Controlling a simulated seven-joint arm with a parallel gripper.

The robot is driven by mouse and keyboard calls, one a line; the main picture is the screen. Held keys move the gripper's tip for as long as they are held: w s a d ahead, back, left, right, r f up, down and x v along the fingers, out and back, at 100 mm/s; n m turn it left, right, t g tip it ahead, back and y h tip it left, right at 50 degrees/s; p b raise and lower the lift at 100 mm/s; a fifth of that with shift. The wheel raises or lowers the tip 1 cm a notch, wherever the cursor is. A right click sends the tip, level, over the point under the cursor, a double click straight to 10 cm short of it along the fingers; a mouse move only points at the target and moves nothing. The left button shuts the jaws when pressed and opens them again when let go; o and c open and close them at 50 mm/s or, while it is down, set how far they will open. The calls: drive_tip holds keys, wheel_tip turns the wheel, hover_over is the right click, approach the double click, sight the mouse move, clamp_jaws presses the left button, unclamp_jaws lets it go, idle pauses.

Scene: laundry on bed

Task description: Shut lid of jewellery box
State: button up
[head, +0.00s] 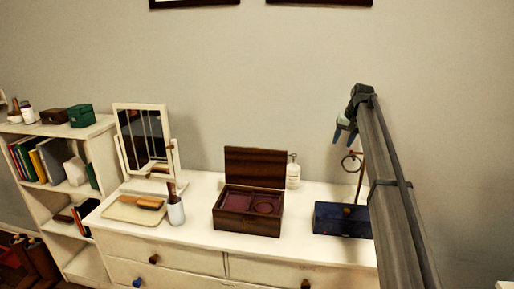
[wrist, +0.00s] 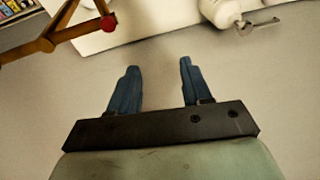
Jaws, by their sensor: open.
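The jewellery box (head: 247,222) is dark brown wood and stands on the white dresser in the head view. Its lid (head: 256,164) is up, roughly upright at the back, and the purple-red lined inside shows. My gripper (head: 345,135) is above the dresser, to the right of the box and higher than its lid, touching nothing that I can see. In the wrist view its two blue fingers (wrist: 157,85) are spread apart with nothing between them. The jewellery box is not clearly visible in the wrist view.
A mirror (head: 145,140), tray (head: 133,210) and cup (head: 176,212) stand left.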

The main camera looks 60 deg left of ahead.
drive_tip(key=s+a+r+h, duration=0.1)
drive_tip(key=s+a+r, duration=0.2)
drive_tip(key=s+a, duration=0.3)
drive_tip(key=s+a+r+h, duration=0.1)
drive_tip(key=s+a+r, duration=0.25)
drive_tip(key=s, duration=0.35)
wheel_tip(320, 180, up, 4)
drive_tip(key=h, duration=0.2)
hover_over(256, 167)
drive_tip(key=w+a, duration=0.2)
drive_tip(key=a, duration=0.1)
drive_tip(key=shift+g, duration=0.3)
wheel_tip(256, 167, down, 13)
drive_tip(key=shift+w+r, duration=0.15)
clamp_jaws()
